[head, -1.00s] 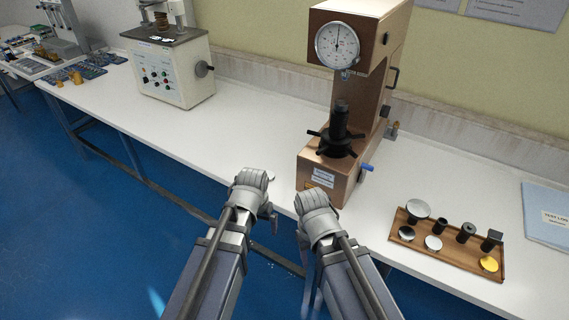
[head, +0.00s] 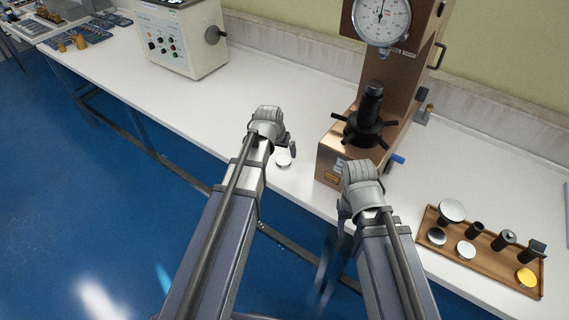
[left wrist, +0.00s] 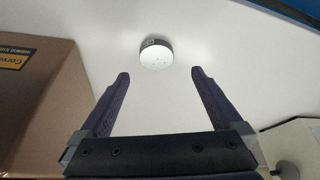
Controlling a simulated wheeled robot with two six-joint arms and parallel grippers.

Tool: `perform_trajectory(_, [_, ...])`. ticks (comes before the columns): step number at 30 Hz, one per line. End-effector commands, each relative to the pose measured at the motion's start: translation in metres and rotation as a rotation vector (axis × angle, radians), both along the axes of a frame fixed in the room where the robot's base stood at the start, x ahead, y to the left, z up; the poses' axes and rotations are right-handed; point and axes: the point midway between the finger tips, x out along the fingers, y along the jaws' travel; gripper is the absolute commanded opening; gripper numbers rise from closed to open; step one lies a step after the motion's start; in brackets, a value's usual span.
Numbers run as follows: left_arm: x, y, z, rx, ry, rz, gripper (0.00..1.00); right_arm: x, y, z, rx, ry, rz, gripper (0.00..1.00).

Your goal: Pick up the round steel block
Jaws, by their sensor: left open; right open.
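The round steel block (head: 284,160) is a small bright disc lying on the white bench, left of the brown hardness tester. In the left wrist view the round steel block (left wrist: 156,55) lies just beyond the fingertips, roughly centred between them and not touched. My left gripper (head: 284,142) is over the bench beside the block; its two dark fingers (left wrist: 158,76) are apart and empty. My right gripper (head: 345,178) is in front of the tester's base, its fingers mostly hidden behind the wrist; it is open.
The brown hardness tester (head: 336,158) with a dial stands right of the block. A wooden tray (head: 482,266) with discs and dark fittings is at the right. A cream machine (head: 185,45) stands at the back left. The bench between is clear.

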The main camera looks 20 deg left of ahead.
Motion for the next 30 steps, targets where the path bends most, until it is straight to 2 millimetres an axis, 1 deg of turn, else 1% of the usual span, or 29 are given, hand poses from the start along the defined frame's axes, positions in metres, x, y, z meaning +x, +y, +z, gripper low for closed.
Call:
perform_trajectory(1, [0.002,0.000,-0.006,0.000,0.000,0.000,1.00,0.000,0.000,-0.006,0.000,0.000,0.000,0.55])
perform_trajectory(5, [0.002,0.000,-0.005,0.000,0.001,0.000,1.00,0.000,0.000,-0.004,0.000,0.000,0.000,0.55])
perform_trajectory(8, [0.003,-0.001,-0.009,0.000,0.001,0.000,1.00,0.000,0.000,-0.009,0.000,0.000,0.000,0.55])
perform_trajectory(11, [0.006,-0.002,-0.017,0.000,0.001,-0.001,1.00,0.000,0.000,-0.017,0.000,0.000,0.000,0.55])
perform_trajectory(18, [0.017,-0.006,-0.047,0.000,0.001,0.000,1.00,0.000,0.000,-0.047,0.000,0.000,0.000,0.55])
perform_trajectory(20, [0.019,-0.006,-0.052,0.000,0.001,0.000,1.00,0.000,0.000,-0.052,0.000,0.000,0.000,0.55])
perform_trajectory(22, [0.021,-0.006,-0.054,0.000,0.001,0.000,1.00,0.000,0.000,-0.054,0.000,0.000,0.000,0.55])
perform_trajectory(29, [0.020,-0.006,-0.052,0.000,0.001,0.000,1.00,0.000,0.000,-0.052,0.000,0.000,0.000,0.55])
perform_trajectory(30, [0.020,-0.006,-0.052,0.000,0.001,0.000,0.97,0.000,0.000,-0.052,0.000,0.000,0.000,0.55])
